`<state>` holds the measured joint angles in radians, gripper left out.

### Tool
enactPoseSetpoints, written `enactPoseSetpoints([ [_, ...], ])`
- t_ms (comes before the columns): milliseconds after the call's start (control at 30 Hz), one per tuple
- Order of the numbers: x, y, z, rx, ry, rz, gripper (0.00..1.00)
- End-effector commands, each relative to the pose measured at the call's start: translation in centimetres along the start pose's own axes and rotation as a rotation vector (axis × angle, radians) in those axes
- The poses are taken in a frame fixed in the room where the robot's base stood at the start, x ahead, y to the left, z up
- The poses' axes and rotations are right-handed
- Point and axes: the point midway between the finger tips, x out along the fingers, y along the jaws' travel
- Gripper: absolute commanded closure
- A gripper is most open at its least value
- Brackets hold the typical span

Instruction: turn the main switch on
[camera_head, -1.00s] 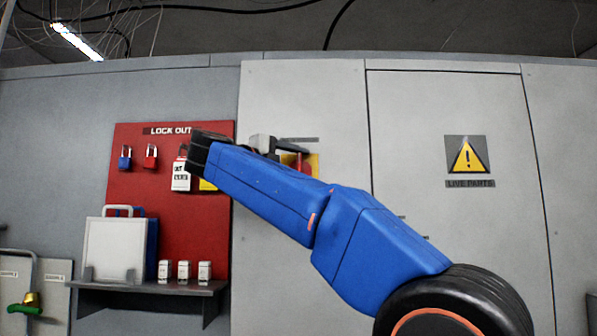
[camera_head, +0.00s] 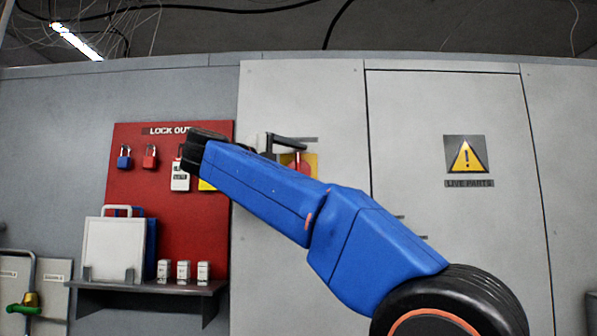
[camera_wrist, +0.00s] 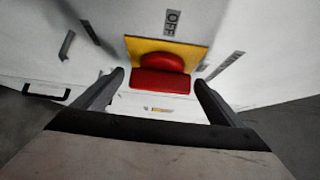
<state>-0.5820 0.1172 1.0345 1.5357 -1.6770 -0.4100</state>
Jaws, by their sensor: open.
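The main switch is a red rotary handle on a yellow plate on the grey cabinet. In the wrist view the red handle (camera_wrist: 162,80) and its yellow plate (camera_wrist: 190,49) lie just ahead of my gripper (camera_wrist: 160,85). The jaws are open, one finger on each side of the handle, and I cannot tell whether they touch it. An OFF label (camera_wrist: 172,22) stands beside the plate. In the head view the red handle (camera_head: 299,168) and plate (camera_head: 312,160) show partly behind my arm; my gripper (camera_head: 290,143) is beside them, mostly hidden.
The red lockout board (camera_head: 135,200) with padlocks and tags hangs left of the cabinet. Below it a shelf (camera_head: 150,287) holds a white case (camera_head: 113,250) and several small boxes. The cabinet door (camera_head: 450,110) on the right carries a warning sign (camera_head: 466,156).

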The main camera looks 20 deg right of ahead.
Motion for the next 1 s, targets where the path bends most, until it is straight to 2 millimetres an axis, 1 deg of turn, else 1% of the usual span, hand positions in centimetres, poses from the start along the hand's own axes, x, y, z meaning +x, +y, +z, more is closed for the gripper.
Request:
enactPoseSetpoints([
  [167,-2.7,0.1,0.1,-0.001,-0.004,0.0,0.09],
  [700,-12.6,0.0,0.1,0.0,-0.003,0.0,0.09],
  [833,-14.5,0.1,0.1,0.0,-0.002,0.0,0.09],
  [1000,-16.1,0.0,-0.1,0.001,0.0,0.001,0.09],
])
